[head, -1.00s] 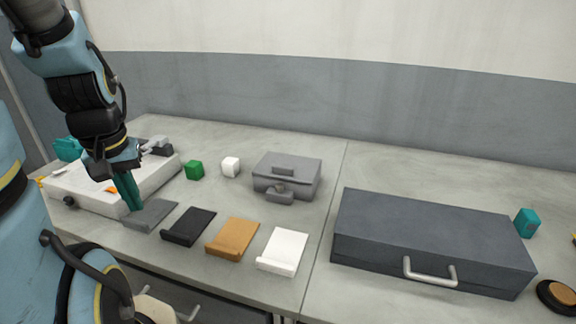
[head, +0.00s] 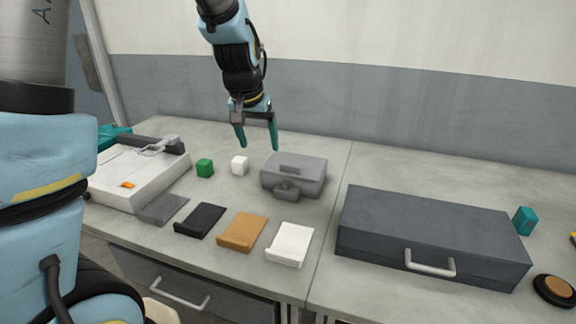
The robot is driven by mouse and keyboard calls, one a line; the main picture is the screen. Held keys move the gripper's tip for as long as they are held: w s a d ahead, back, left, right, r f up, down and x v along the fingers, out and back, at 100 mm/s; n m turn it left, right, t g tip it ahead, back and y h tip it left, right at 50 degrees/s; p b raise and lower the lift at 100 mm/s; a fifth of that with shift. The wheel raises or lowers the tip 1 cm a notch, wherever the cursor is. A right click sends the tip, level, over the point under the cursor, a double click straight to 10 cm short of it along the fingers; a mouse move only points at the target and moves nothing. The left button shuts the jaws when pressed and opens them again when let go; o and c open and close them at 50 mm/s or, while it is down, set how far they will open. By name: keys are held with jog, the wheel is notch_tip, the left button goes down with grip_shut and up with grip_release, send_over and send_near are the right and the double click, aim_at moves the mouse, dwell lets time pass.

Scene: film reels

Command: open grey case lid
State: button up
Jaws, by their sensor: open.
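The grey case (head: 309,180) is a small light-grey box with a raised block on top and a latch-like knob (head: 287,187) at its front. It stands at the middle of the bench with its lid shut. My gripper (head: 258,146) has two teal fingers, pointing down, spread apart and empty. It is in the air above and a little left of the case, apart from it. A larger dark grey case (head: 430,225) with a front handle (head: 430,268) lies shut to the right.
Grey, black (head: 199,219), orange (head: 242,231) and white (head: 290,244) plates lie along the front. A white device (head: 125,177) stands at left. A teal block (head: 525,221) stands right.

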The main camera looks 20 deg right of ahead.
aim_at(290, 165)
jog(key=shift+o, duration=0.9)
jog(key=s+d+m, duration=0.1)
jog(key=d, duration=0.5)
jog(key=shift+s+r+h, duration=0.3)
jog(key=shift+r, duration=0.05)
jog(key=p+x, duration=0.2)
jog(key=x, duration=0.8)
jog(key=shift+w+f, duration=0.1)
jog(key=shift+f, duration=0.2)
grip_shut()
